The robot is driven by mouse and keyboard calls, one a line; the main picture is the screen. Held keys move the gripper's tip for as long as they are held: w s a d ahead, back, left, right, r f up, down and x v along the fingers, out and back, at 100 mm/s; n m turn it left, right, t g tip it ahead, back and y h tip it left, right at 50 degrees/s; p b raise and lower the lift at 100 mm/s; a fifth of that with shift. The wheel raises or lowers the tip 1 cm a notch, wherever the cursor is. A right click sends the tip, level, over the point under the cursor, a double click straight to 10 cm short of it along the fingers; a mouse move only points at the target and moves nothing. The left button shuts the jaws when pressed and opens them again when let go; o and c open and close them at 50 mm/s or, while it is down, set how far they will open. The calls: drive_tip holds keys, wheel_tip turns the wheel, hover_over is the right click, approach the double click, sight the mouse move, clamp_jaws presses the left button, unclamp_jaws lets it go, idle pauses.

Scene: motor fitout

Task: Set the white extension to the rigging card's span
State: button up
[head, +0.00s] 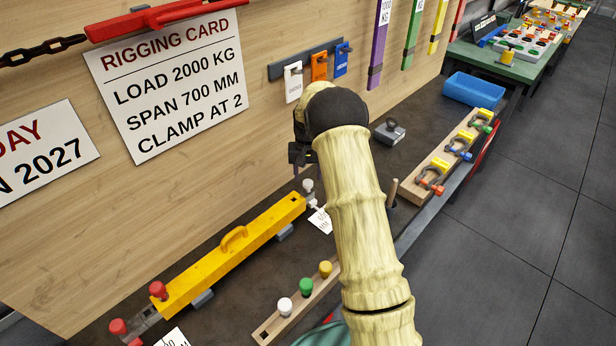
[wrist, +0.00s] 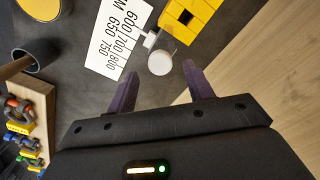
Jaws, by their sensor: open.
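The rigging card (head: 170,85) on the wall reads load 2000 kg, span 700 mm, clamp at 2. The yellow beam (head: 205,270) lies along the bench below it; its end also shows in the wrist view (wrist: 200,14). The white extension's pale knob (head: 308,185) stands at the beam's right end and shows as a round top in the wrist view (wrist: 161,62). Beside it is a white scale label (wrist: 112,42) marked 600 to 800; I cannot tell which mark the extension meets. My gripper (wrist: 160,88) is open and empty, its fingertips just short of the knob.
Red knobs (head: 158,290) stand at the beam's left end. A wooden strip with white, green and yellow pegs (head: 306,287) lies in front. Shackles (head: 432,178) sit on a wooden tray, with a blue bin (head: 473,90) behind. Coloured tags (head: 319,66) hang on the wall.

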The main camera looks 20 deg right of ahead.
drive_tip(key=shift+f, duration=1.4)
